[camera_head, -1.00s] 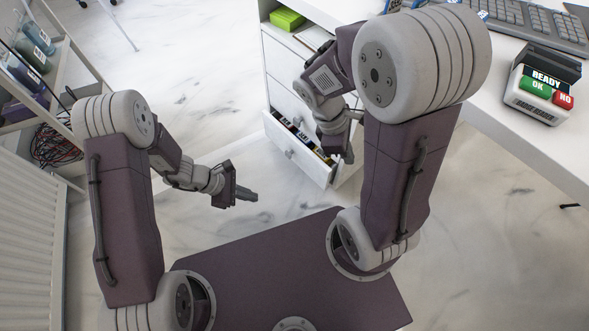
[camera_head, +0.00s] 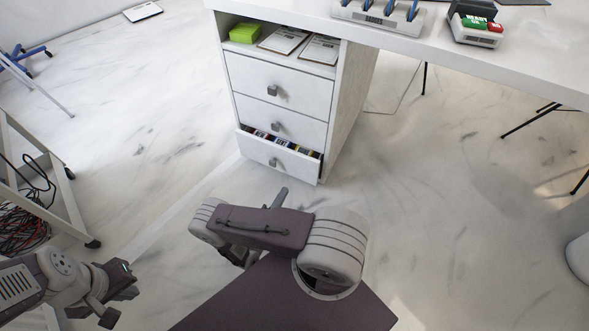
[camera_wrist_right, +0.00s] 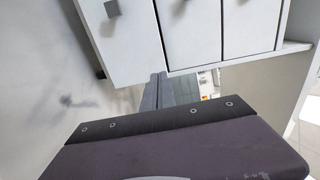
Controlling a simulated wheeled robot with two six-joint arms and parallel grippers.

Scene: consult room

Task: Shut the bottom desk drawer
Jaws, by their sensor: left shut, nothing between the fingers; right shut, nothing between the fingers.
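The bottom desk drawer (camera_head: 277,156) is partly open in the head view, with several coloured items showing inside. Its front is sloped in the picture and carries a square handle (camera_head: 272,162). My right gripper (camera_head: 281,196) is shut and empty; its fingers point toward the drawer from in front and below, apart from it in the head view. In the right wrist view its shut fingers (camera_wrist_right: 158,92) lie near the edge of a drawer front (camera_wrist_right: 125,45); I cannot tell whether they touch. My left gripper (camera_head: 122,288) is shut and empty at the lower left, far from the drawer.
The upper drawers (camera_head: 275,85) look closed. An open shelf above them holds a green box (camera_head: 244,33) and clipboards (camera_head: 283,40). The desk (camera_head: 450,42) extends right. A trolley (camera_head: 62,200) with cables stands at the left.

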